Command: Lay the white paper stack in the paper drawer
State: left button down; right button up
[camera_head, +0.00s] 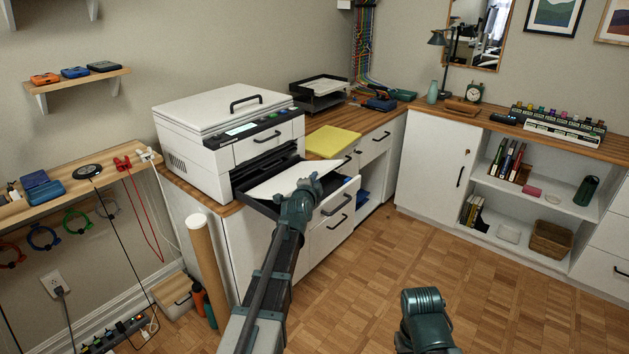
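The white paper stack (278,181) lies flat over the open paper drawer (257,206), a dark tray pulled out of the front of the white printer (222,142). Its near right end is at my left gripper (313,180), whose fingers look closed on that edge. The gripper and wrist hide part of the stack and the drawer's right side. I cannot tell whether the stack touches the tray floor. Of my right arm only a dark teal link shows at the bottom; its gripper is not visible.
A yellow paper stack (333,142) lies on the wooden counter right of the printer. Behind it stands a black letter tray (320,92). A cabinet drawer (335,203) below is partly pulled out. A brown tube (204,262) stands at the left. The floor (370,270) is clear.

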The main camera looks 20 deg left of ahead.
pick_arm(q)
jog(key=c, duration=0.8)
grip_release()
jog(key=p+v, duration=0.2)
jog(key=v, duration=1.2)
jog(key=shift+f, duration=0.1)
